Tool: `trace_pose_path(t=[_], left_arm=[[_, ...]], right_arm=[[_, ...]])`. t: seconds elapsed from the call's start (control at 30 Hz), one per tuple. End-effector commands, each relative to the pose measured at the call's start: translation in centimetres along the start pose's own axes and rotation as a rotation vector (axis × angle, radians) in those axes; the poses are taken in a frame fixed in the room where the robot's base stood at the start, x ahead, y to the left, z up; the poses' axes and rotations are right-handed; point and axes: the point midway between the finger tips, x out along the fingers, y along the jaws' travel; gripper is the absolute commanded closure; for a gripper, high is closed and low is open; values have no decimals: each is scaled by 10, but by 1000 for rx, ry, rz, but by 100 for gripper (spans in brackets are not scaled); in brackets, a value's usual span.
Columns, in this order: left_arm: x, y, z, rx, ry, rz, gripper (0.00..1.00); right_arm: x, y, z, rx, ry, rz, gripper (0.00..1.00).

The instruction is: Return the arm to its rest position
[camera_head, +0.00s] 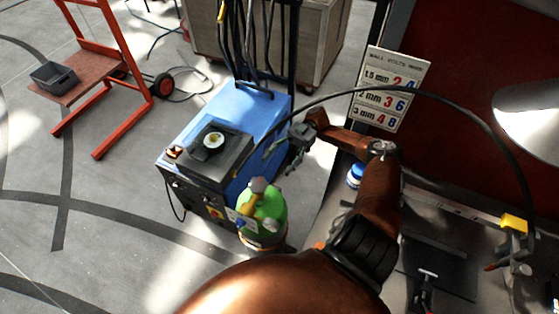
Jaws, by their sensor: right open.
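My right arm, copper-orange with black joint covers, rises from the bottom of the head view and bends left at its elbow. My right gripper (278,161) is at its end, dark grey, with its fingers apart and nothing seen between them. In the picture it lies over the right edge of the blue machine (223,118) and above a green rounded object (265,206). I cannot tell its exact height over them. My left gripper is not in view.
A black tray (232,157) with a small round item sits on the machine. A red trolley (102,85) with a grey bin (54,77) stands at left. A sign (390,88) and a dark red panel (487,50) are at right. Grey floor is clear at lower left.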

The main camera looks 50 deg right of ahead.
Motion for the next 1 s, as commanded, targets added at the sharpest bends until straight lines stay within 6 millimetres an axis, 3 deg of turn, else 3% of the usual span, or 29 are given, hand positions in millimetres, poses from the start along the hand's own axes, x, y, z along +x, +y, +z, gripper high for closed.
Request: trace_pose_path(t=[0.77,1.0], left_arm=[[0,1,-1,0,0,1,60],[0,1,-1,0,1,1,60]], right_arm=[[-4,0,0,0,1,-1,41],[16,-1,0,0,2,-4,41]])
